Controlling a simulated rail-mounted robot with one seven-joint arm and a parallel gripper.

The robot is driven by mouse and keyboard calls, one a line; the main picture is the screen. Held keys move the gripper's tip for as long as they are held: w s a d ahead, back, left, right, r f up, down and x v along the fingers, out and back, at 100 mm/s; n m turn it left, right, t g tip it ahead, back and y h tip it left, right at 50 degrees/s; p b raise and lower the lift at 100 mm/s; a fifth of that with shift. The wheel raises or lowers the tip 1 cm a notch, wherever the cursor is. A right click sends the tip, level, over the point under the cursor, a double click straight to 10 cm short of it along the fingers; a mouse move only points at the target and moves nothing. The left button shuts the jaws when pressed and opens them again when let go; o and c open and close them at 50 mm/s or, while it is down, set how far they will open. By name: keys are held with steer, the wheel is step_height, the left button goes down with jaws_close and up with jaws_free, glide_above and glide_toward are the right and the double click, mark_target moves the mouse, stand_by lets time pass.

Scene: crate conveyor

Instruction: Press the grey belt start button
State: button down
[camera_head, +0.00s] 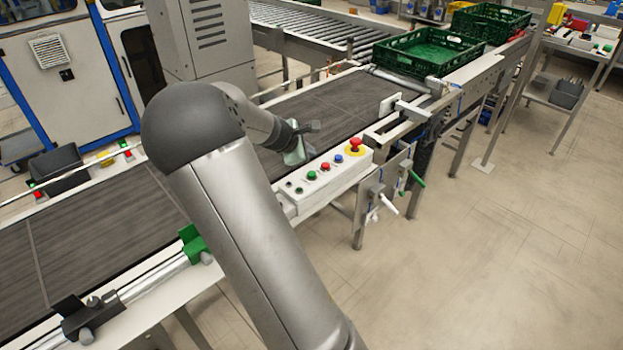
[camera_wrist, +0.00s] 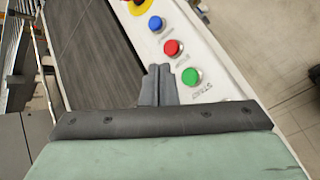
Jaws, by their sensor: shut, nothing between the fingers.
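The white control panel (camera_head: 330,180) stands along the near edge of the dark grey belt (camera_head: 320,108). It bears a green button (camera_head: 312,175), which in the wrist view (camera_wrist: 190,77) has the label START beside it. Two small dark or grey knobs (camera_head: 294,188) sit at the panel's left end, too small to tell apart. In the wrist view they are out of sight. My gripper (camera_head: 312,126) is shut and empty above the belt side of the panel. In the wrist view its fingertips (camera_wrist: 158,70) appear left of the green button. Contact cannot be told.
A red button (camera_head: 325,167), a blue button (camera_head: 338,158) and a red mushroom stop on yellow (camera_head: 355,145) share the panel. Green crates (camera_head: 425,70) stand at the belt's far end. A grey cabinet (camera_head: 205,45) rises behind the belt. Floor at right is clear.

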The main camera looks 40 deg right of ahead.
mark_target(309, 175)
steer(key=shift+f+b, duration=1.3)
steer(key=shift+f, duration=1)
steer(key=shift+f+b, duration=0.35)
steer(key=shift+f, duration=0.05)
